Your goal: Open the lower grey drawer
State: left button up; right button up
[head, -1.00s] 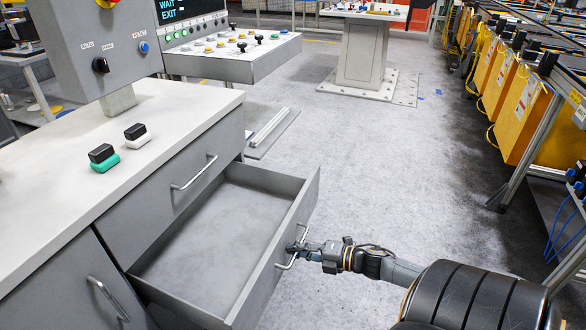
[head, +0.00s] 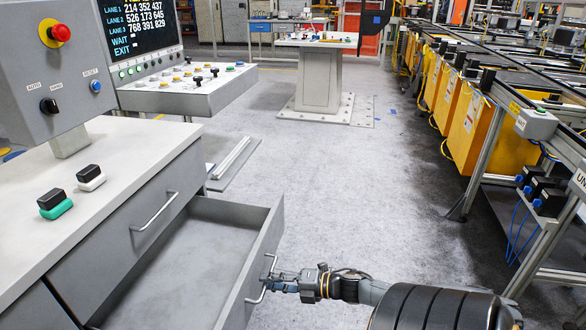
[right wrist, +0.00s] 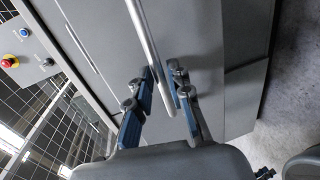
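The lower grey drawer (head: 190,245) is pulled well out of the cabinet in the head view, and its inside looks empty. Its front panel carries a metal bar handle (head: 261,279). My right gripper (head: 270,280) is at this handle, reaching in from the right. In the right wrist view, the handle bar (right wrist: 150,50) runs between the two fingertips of the right gripper (right wrist: 165,85), which close in on both sides of it. The closed upper drawer (head: 130,225) sits above, with its own handle. My left gripper is not in view.
Two small black-topped blocks, one green (head: 56,207) and one white (head: 91,182), stand on the white countertop (head: 110,150). A control panel (head: 185,90) stands behind. Yellow bins (head: 480,130) under a conveyor line the right. The floor (head: 330,200) between is clear.

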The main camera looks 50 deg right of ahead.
jog(key=v, duration=1)
jog(key=shift+s, duration=0.15)
jog(key=shift+d, duration=0.1)
